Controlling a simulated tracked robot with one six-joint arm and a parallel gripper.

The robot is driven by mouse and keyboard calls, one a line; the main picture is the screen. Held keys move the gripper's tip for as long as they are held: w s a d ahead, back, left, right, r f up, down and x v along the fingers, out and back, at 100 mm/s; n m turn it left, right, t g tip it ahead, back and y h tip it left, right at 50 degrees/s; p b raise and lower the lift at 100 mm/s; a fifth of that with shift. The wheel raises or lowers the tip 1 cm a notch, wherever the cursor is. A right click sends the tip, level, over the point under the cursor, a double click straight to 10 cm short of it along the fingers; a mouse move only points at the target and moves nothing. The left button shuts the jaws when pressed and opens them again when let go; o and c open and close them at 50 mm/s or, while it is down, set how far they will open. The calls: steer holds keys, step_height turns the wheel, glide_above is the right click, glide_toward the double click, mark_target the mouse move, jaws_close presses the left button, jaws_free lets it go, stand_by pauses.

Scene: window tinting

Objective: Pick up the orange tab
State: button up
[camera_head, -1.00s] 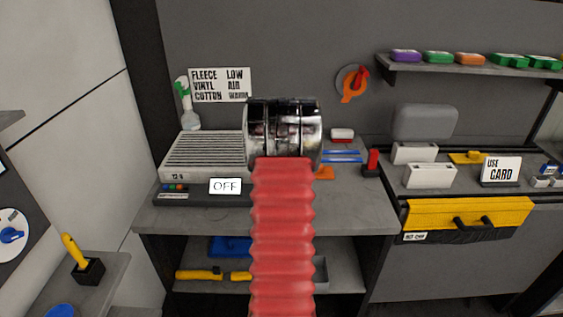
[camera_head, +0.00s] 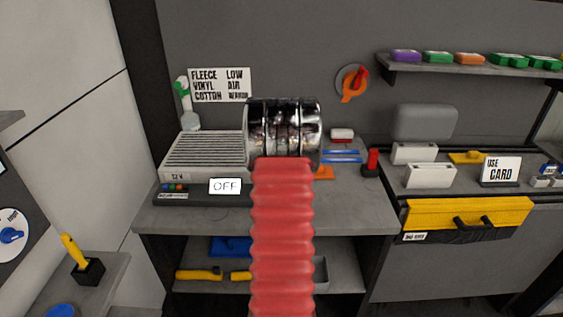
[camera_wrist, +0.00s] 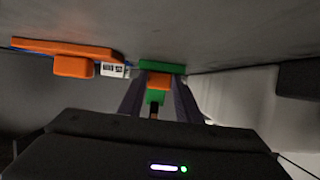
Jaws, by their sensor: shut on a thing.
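In the wrist view, my gripper (camera_wrist: 160,97) is shut, with a small orange tab (camera_wrist: 158,80) between its two dark fingers. Green pieces show with it: a green strip (camera_wrist: 162,67) just above the tab in the picture, against the grey surface, and a green part (camera_wrist: 155,97) just below. I cannot tell how these parts join. In the head view my own arm hides the gripper and the tab.
A larger orange piece with a block (camera_wrist: 73,67) lies left of my gripper, beside a small white label (camera_wrist: 114,70). The head view shows a ribbed grey unit (camera_head: 205,150) with an OFF sign (camera_head: 225,186), blue strips (camera_head: 341,157) and a red upright piece (camera_head: 372,161) on the bench.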

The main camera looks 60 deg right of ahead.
steer(key=c, duration=0.5)
steer(key=shift+o, duration=0.2)
steer(key=shift+r, duration=1.25)
steer(key=shift+s+a+r, duration=0.2)
steer(key=shift+a+r, duration=0.2)
steer(key=shift+r, duration=0.1)
steer(key=s+a, duration=0.2)
steer(key=a, duration=0.3)
steer(key=s+a, duration=0.3)
steer(key=a, duration=0.2)
steer(key=s+a, duration=0.2)
steer(key=a, duration=0.3)
steer(key=shift+s+a, duration=0.15)
steer(key=shift+s, duration=0.25)
